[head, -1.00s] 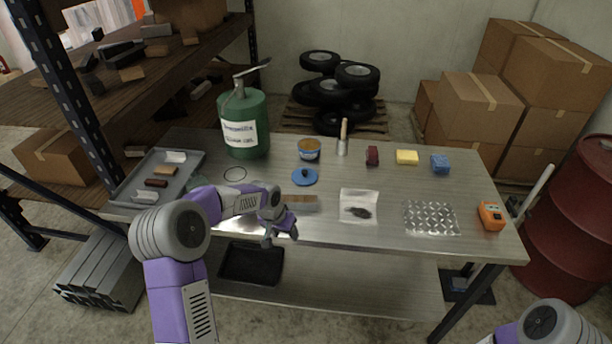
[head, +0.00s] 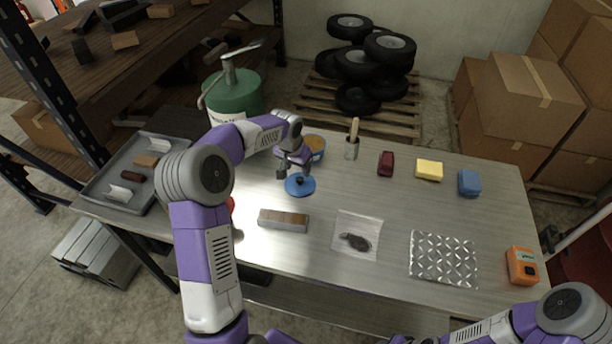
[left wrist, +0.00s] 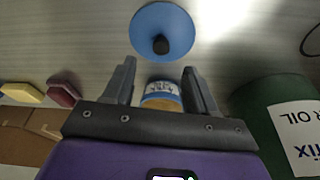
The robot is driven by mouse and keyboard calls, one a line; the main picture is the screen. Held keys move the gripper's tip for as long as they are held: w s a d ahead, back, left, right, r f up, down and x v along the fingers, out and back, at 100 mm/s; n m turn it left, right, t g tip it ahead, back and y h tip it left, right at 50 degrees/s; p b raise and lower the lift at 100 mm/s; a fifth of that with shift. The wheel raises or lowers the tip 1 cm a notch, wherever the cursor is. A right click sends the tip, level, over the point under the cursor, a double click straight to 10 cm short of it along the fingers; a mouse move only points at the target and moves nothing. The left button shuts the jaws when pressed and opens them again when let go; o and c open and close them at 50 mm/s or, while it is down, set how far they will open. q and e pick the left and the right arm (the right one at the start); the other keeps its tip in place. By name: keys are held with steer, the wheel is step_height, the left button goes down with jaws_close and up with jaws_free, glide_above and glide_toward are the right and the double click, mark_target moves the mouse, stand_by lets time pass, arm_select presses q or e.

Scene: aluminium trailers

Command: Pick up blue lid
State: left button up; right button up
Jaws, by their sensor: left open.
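The blue lid (head: 300,186) lies flat on the metal table (head: 190,262), with a dark knob at its centre. In the left wrist view the lid (left wrist: 162,30) is beyond my open fingertips, with its knob roughly in line with the gap between them. My left gripper (head: 294,170) is open and empty, close above the lid's far side in the head view. The left wrist view shows its two fingers apart (left wrist: 160,68). A tin with a blue and white label (left wrist: 161,92) shows between the fingers there. My right arm is at the lower right; its gripper is not seen.
A green oil can (head: 236,95) stands at the back left. A grey tray (head: 84,191) is at the left end. A brush (head: 352,140), red, yellow and blue blocks line the back. A sharpening block (head: 283,220) and a plastic bag (head: 357,236) lie in front.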

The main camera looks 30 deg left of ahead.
mark_target(300, 179)
arm_select(q)
steer(key=x, duration=0.6)
steer(key=shift+s+f+b, duration=0.1)
steer(key=shift+f+b, duration=0.25)
steer(key=shift+b, duration=0.05)
steer(key=shift+c, duration=0.2)
jaws_close()
steer(key=shift+r, duration=0.1)
